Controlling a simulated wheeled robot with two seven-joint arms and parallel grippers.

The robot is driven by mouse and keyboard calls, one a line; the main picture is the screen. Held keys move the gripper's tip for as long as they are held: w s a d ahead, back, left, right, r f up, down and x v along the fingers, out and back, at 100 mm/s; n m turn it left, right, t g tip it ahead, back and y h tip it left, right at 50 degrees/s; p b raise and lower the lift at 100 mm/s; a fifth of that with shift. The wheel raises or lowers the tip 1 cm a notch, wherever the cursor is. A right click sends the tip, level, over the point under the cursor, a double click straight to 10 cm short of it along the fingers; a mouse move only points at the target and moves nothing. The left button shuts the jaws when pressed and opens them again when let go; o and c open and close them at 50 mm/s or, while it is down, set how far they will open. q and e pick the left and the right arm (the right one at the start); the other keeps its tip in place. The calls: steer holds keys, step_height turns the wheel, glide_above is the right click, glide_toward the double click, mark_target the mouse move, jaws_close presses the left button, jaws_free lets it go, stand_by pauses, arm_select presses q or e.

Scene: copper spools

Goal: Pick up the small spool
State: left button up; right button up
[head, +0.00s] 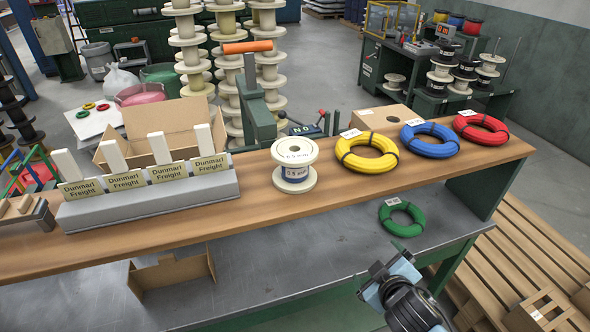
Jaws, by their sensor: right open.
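My right gripper (378,272) is low at the right, below the shelf and in front of the grey bench. It is apart from the spool, to its lower right, and holds nothing that I can see; its fingers are small in the picture. My left gripper does not show.
On the wooden shelf (130,239), yellow (349,160), blue (443,150) and red (494,137) coils lie right of the spool. A grey holder (150,207) with Dunmarl Freight signs stands left. A green coil (387,223) and open cardboard box (172,274) are on the lower bench.

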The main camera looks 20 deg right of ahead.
step_height(320, 180, up, 22)
steer(key=w+n+t+p, duration=0.1)
steer(key=w+n+t, duration=0.1)
steer(key=t, duration=0.4)
steer(key=w+a+r+n+t+y, duration=0.2)
steer(key=a+r+n+t+y, duration=0.4)
steer(key=r+n+y, duration=0.85)
steer(key=n+g+h, duration=0.3)
steer(key=n+g, duration=1)
steer(key=n, duration=0.9)
glide_toward(305, 152)
steer(key=shift+y, duration=0.25)
steer(key=p+x, duration=0.2)
steer(key=x, duration=0.5)
steer(key=shift+a+f, duration=0.1)
steer(key=shift+f, duration=0.15)
steer(key=shift+p+x, duration=0.75)
steer(key=shift+x, duration=1.95)
steer(key=shift+w+r, duration=0.1)
